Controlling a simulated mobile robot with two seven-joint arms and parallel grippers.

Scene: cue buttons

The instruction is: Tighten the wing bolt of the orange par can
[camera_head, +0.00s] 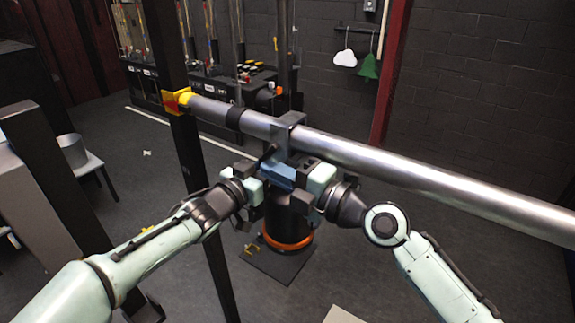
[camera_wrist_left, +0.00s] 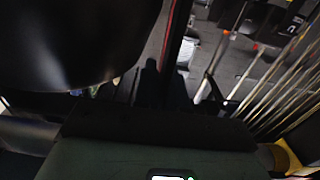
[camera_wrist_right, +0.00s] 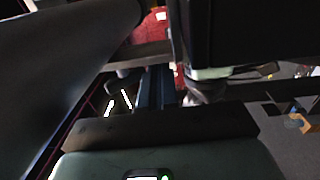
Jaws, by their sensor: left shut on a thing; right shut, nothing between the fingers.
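The orange par can (camera_head: 287,215) is a black cylinder with an orange ring round its lower end. It hangs under a metal pipe (camera_head: 400,172) from a grey clamp (camera_head: 287,130). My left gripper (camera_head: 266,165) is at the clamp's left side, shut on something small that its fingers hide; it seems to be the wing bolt. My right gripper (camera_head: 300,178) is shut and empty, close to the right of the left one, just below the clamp. A blue part (camera_head: 278,172) shows between the two grippers. Both wrist views are dark and do not show the bolt clearly.
A dark upright post (camera_head: 170,60) with a yellow bracket (camera_head: 175,101) carries the pipe at left. The floor at right is clear.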

